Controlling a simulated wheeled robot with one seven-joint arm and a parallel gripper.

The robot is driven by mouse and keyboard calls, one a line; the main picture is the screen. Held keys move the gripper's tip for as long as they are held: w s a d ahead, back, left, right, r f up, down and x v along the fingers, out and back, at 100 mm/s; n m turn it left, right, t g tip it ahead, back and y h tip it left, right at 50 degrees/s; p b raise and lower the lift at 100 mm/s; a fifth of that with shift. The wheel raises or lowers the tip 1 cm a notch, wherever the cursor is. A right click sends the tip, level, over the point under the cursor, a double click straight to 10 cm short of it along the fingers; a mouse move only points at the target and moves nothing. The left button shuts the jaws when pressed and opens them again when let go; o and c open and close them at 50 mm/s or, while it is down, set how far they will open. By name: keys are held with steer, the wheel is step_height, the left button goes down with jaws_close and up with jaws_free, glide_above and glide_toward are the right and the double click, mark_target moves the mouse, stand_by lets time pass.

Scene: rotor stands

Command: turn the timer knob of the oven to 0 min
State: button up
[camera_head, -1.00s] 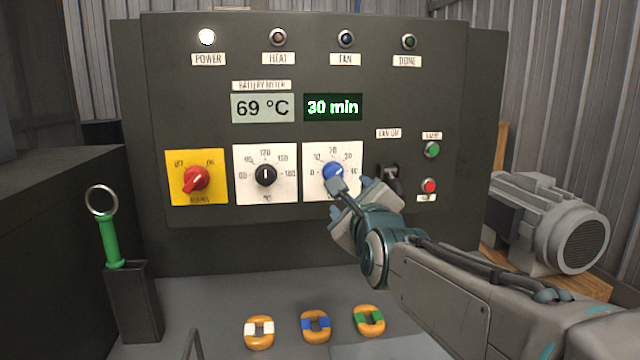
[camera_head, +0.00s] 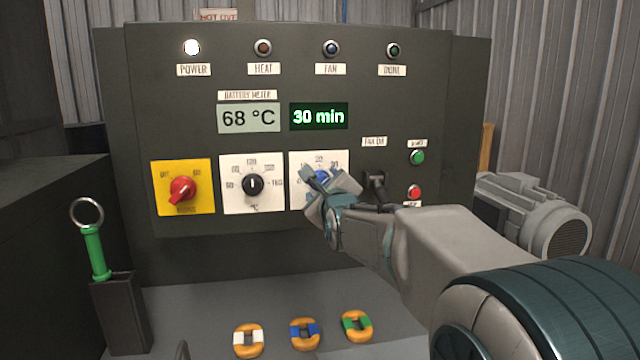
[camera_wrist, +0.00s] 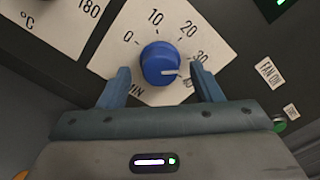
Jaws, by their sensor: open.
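The blue timer knob (camera_wrist: 161,64) sits on a white dial plate (camera_wrist: 118,45) marked 0, 10, 20, 30 and MIN. Its white pointer line is turned toward the right, past the 30 mark in the wrist view. In the head view the knob (camera_head: 321,178) is partly hidden by my gripper (camera_head: 318,182). The green timer display (camera_head: 319,116) reads 30 min. In the wrist view my gripper (camera_wrist: 163,84) is open, with one finger on each side of the knob. I cannot tell whether the fingers touch it.
The black temperature knob (camera_head: 253,185) is left of the timer, and the red knob (camera_head: 182,189) on yellow is farther left. The fan switch (camera_head: 377,190) and the green (camera_head: 417,158) and red (camera_head: 414,192) buttons are right. Orange rings (camera_head: 304,334) lie below.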

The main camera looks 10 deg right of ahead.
steer(key=shift+w, duration=0.55)
steer(key=c, duration=1)
